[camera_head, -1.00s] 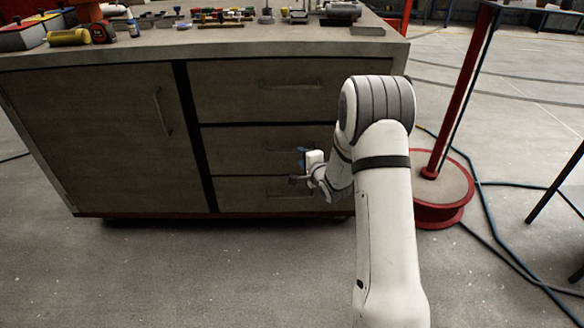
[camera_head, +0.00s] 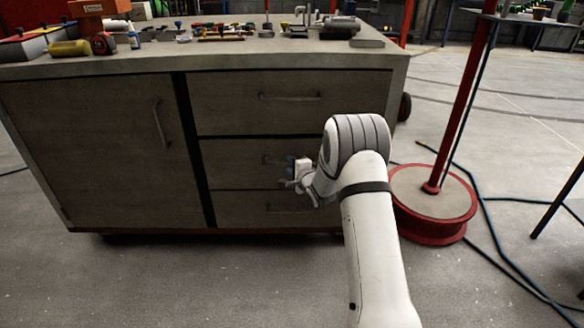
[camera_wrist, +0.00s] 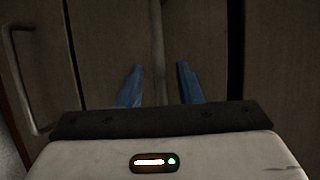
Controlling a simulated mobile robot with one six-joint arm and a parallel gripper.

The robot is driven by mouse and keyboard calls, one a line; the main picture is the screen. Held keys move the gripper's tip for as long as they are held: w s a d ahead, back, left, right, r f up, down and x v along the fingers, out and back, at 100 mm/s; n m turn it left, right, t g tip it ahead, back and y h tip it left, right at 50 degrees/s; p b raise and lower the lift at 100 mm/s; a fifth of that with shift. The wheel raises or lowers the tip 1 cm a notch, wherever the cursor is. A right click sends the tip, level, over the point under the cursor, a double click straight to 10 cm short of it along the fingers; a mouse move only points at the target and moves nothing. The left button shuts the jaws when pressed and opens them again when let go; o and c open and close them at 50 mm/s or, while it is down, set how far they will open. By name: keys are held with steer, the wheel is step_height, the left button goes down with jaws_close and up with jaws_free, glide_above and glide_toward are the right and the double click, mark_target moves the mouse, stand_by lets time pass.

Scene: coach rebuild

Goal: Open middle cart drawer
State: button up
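The grey-brown cart has three stacked drawers on its right side. The middle drawer (camera_head: 228,162) looks closed, flush with the others. Its handle is mostly hidden behind my gripper (camera_head: 290,164) in the head view. In the wrist view the middle drawer's handle (camera_wrist: 158,40) runs as an upright bar between the two blue fingers of my gripper (camera_wrist: 159,84). The fingers are apart, one on each side of the bar, with gaps visible. I cannot tell how deep the bar sits between them.
The top drawer (camera_head: 220,105) and bottom drawer (camera_head: 232,208) are closed. A cabinet door (camera_head: 95,150) fills the cart's left side. Tools lie on the cart top (camera_head: 150,60). A red round-based stand (camera_head: 433,205) and hoses are right of my arm. Floor in front is clear.

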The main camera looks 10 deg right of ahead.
steer(key=shift+c, duration=0.3)
jaws_close()
steer(key=shift+s+f, duration=0.1)
steer(key=shift+s, duration=0.05)
